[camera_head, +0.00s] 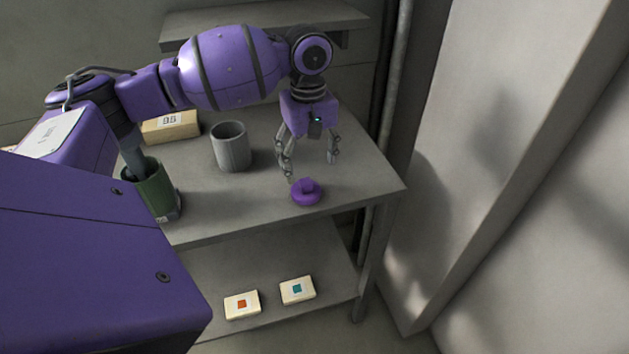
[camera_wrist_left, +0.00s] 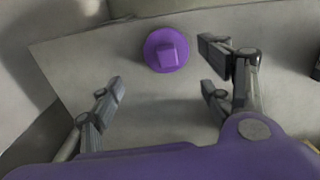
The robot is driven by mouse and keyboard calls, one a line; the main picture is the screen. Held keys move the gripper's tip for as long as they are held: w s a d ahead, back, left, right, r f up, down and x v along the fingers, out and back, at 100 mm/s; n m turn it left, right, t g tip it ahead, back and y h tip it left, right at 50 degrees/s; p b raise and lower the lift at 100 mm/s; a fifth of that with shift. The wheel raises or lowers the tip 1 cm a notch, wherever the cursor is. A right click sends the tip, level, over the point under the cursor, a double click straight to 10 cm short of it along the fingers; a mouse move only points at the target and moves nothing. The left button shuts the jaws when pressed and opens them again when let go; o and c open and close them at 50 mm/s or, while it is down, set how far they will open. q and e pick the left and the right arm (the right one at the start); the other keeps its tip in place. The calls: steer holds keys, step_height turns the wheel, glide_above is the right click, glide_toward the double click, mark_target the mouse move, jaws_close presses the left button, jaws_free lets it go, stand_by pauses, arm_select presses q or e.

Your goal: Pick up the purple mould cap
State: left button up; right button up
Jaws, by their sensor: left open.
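The purple mould cap (camera_head: 305,193) is a round disc with a raised block on top. It lies on the grey table near its front right corner. In the left wrist view the cap (camera_wrist_left: 166,50) sits ahead of the fingers, with bare table around it. My left gripper (camera_head: 310,165) is open and empty above the table, just behind the cap and apart from it. Its fingers show spread in the left wrist view (camera_wrist_left: 165,92). My right gripper is not in view.
A grey cup (camera_head: 231,147) stands on the table left of my left gripper. A green container (camera_head: 155,190) and a box marked 95 (camera_head: 170,127) are further left. Two small boxes, one with a red square (camera_head: 242,305) and one with a teal square (camera_head: 297,290), lie on the lower shelf.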

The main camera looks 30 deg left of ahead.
mark_target(307, 181)
arm_select(q)
steer(key=f, duration=0.2)
steer(key=s+f, duration=0.1)
steer(key=f, duration=0.1)
steer(key=shift+s+a+f, duration=0.1)
steer(key=shift+s+f, duration=0.05)
steer(key=shift+f, duration=0.1)
step_height(307, 181, down, 2)
steer(key=shift+f, duration=0.25)
steer(key=c, duration=1)
steer(key=shift+c, duration=1)
steer(key=shift+w, duration=0.2)
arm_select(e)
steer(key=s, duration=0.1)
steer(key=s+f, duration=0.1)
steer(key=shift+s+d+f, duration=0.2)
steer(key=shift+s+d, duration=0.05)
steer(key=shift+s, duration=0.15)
